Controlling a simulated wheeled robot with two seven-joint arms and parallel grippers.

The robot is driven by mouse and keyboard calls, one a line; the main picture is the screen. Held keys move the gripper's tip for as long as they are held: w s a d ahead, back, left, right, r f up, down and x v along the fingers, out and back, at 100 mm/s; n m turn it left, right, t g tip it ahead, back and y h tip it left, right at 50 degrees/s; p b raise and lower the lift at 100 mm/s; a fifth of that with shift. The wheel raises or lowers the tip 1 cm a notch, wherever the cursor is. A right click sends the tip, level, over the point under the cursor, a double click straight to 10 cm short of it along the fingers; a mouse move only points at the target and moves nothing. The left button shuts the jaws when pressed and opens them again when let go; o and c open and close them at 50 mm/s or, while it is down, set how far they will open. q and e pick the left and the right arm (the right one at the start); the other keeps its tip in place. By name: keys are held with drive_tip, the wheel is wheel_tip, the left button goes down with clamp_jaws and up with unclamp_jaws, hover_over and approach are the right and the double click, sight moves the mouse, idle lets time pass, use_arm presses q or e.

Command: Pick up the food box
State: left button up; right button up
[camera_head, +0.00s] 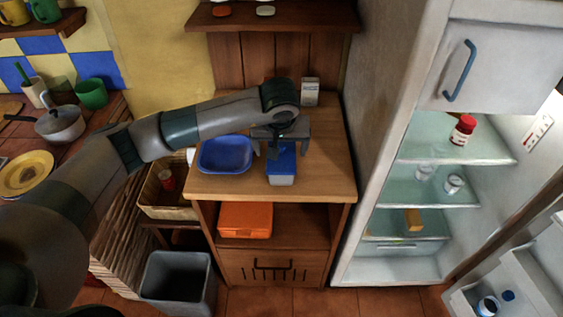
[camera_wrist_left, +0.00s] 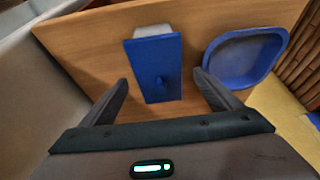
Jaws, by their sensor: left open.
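A food box with a blue lid and a pale lower part (camera_head: 282,172) stands on the wooden cabinet top, beside a blue tray-like dish. It also shows in the left wrist view (camera_wrist_left: 156,68), ahead of the fingers and between their lines. My left gripper (camera_head: 281,150) is over the far part of the box in the head view and hides some of it. In the left wrist view its two fingers (camera_wrist_left: 160,88) are wide apart, with nothing held between them. I cannot tell how high the fingers are above the lid. My right gripper is not in view.
The blue dish (camera_head: 226,154) sits just left of the box. A small carton (camera_head: 310,92) stands at the back of the cabinet top (camera_head: 328,182). An orange box (camera_head: 245,219) lies on the shelf below. The open fridge (camera_head: 408,190) is to the right.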

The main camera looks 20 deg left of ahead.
sight(281, 153)
use_arm(q)
drive_tip(key=shift+p+x, duration=1.35)
drive_tip(key=shift+x, duration=0.55)
drive_tip(key=shift+w+f, duration=0.35)
drive_tip(key=shift+f, duration=0.3)
drive_tip(key=shift+c, duration=0.6)
drive_tip(key=c, duration=1)
